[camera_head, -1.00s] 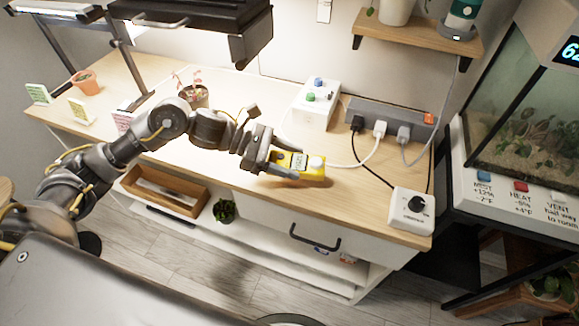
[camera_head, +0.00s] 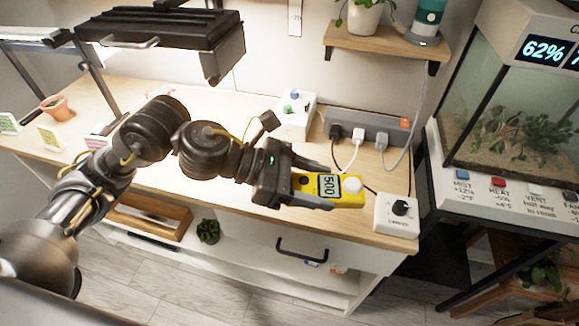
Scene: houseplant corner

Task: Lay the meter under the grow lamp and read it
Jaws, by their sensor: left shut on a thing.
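My left gripper (camera_head: 312,186) is shut on the yellow meter (camera_head: 347,187) and holds it by its left end, near the right part of the bench. The meter's display faces up and shows 500, turned sideways in the picture. A white round dome sits at its right end. The grow lamp (camera_head: 160,27) is a black hood at the upper left, well to the left of the meter. Bright light shows on the wall and bench below it. My left arm covers part of the bench under the lamp. My right gripper is not in view.
A white dial box (camera_head: 397,214) stands just right of the meter. A power strip (camera_head: 365,124) with plugs and cables lies behind it, beside a white button box (camera_head: 293,112). Seedling labels and an orange pot (camera_head: 56,107) stand at left. A glass tank (camera_head: 520,110) is at right.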

